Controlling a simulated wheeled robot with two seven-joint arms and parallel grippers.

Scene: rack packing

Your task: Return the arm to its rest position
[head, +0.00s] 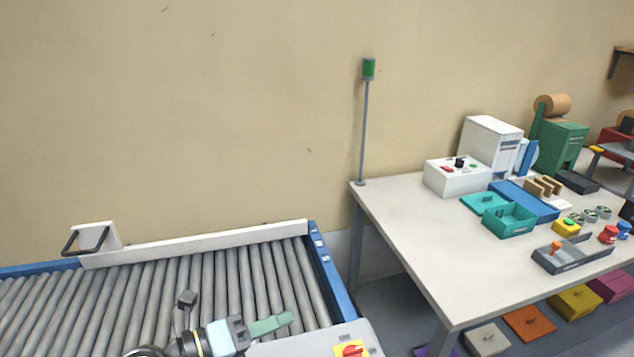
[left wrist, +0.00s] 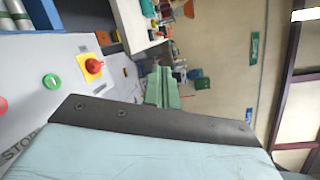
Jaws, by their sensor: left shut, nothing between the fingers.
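My left gripper (head: 285,319) is at the bottom of the head view, with green fingers pointing right. It is over the near right end of the roller conveyor, beside a grey panel with a red knob on a yellow plate (head: 351,350). Its green fingers (left wrist: 162,87) also show in the left wrist view, shut together with nothing between them. My right gripper is in neither view.
The roller conveyor (head: 180,285) is empty, with a blue side rail (head: 333,275). A white table (head: 400,215) on the right carries a teal bin (head: 510,220), a white control box (head: 457,178) and other items. A pole with a green lamp (head: 369,69) stands at its left corner.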

